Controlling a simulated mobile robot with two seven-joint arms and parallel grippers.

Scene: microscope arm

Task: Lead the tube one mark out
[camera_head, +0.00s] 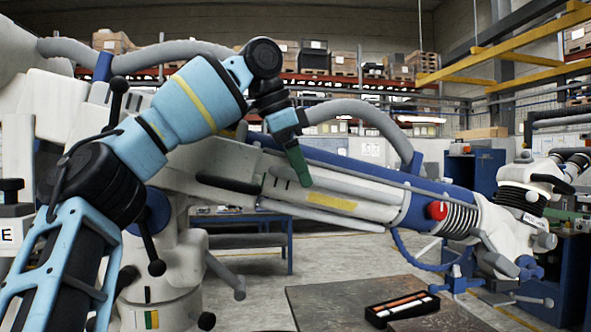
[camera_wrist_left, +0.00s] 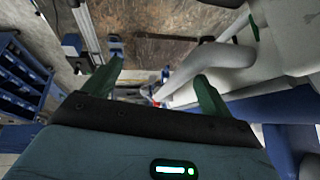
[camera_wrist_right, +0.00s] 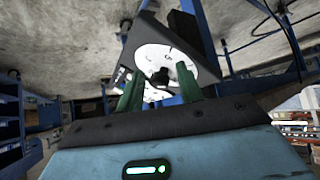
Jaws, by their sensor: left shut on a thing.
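A thick grey tube (camera_head: 352,108) arches over the white and blue microscope arm (camera_head: 385,202) and drops to a blue clamp near its middle. I cannot make out marks on the tube. In the right wrist view my right gripper (camera_wrist_right: 158,82) has its fingers apart, before a white disc (camera_wrist_right: 165,64) with a dark centre.
A microscope head (camera_head: 530,200) hangs at the right end of the arm. A red knob (camera_head: 437,210) sticks out before a ribbed section. A black tray (camera_head: 402,309) lies on the dark tabletop (camera_head: 335,300). A blue bench (camera_head: 250,240) stands behind; open floor lies between.

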